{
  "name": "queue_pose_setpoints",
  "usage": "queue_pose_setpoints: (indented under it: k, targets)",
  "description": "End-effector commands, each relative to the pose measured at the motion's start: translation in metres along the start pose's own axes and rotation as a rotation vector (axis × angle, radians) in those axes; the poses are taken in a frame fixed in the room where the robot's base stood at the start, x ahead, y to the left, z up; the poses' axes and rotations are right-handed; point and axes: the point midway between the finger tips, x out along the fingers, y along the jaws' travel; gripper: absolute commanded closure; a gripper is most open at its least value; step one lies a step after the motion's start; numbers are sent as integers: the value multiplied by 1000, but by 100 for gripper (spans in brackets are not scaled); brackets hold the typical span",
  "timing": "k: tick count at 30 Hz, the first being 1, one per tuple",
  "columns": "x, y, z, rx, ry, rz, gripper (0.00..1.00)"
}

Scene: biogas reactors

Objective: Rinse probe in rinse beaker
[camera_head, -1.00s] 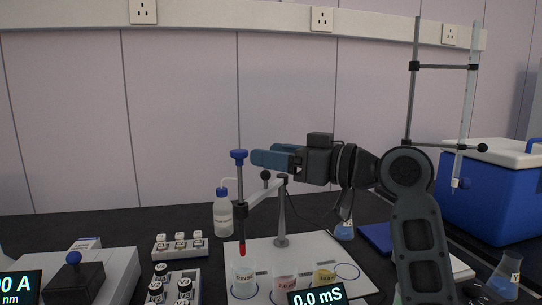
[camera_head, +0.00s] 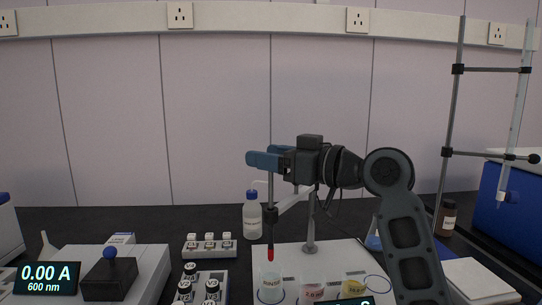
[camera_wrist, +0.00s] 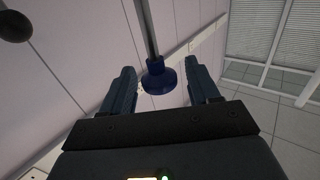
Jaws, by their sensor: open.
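The probe (camera_head: 270,222) is a thin dark rod with a red tip, hanging upright from the stand's arm (camera_head: 292,203). Its tip shows just above the rinse beaker (camera_head: 271,289), a clear beaker with pale liquid. My gripper (camera_head: 264,158) is at the height of the probe's top, its blue fingers hiding the cap in the head view. In the wrist view the probe's blue cap (camera_wrist: 158,78) lies between the two spread fingers of my gripper (camera_wrist: 163,76), with gaps on both sides. My gripper is open and holds nothing.
Beakers with pink (camera_head: 312,290) and yellow (camera_head: 353,287) contents stand right of the rinse beaker on the white board. A wash bottle (camera_head: 252,217) stands behind left. Vial racks (camera_head: 210,246) and a photometer (camera_head: 110,275) are at left. A burette stand (camera_head: 455,120) rises at right.

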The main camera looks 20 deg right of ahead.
Motion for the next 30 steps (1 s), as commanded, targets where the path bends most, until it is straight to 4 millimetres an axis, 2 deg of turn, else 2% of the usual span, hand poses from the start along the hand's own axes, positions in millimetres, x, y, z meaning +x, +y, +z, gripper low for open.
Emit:
queue_pose_setpoints:
  k: [2,21,30]
  targets:
    - [0,0,0,0,0,0,40]
    - [0,0,0,0,0,0,100]
    - [0,0,5,1,-1,0,100]
